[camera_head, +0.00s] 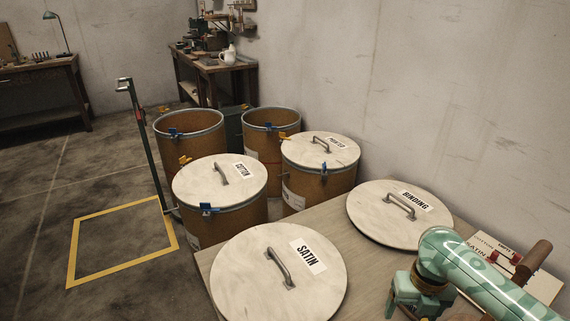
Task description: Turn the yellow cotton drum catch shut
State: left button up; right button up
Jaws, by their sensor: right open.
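The cotton drum (235,218) is brown with a pale round lid (200,188) marked COTTON and a bar handle. The yellow catch (184,159) shows at the far edge of its lid; it is small, and I cannot tell how far it is turned. A blue catch (208,208) sits on the drum's near rim. My right gripper (417,298) is open at the bottom right, over the table and well away from the cotton drum. My left gripper is not in view.
The SATIN lid (245,285) and BINDING lid (375,215) lie on the wooden table (345,260). Another lidded drum (325,188) and two open drums (175,145) (262,147) stand behind. A green post (145,145) stands left of the drums. Floor inside the yellow outline (120,211) is clear.

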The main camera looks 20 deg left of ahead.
aim_at(183, 160)
jog(key=u, duration=1.25)
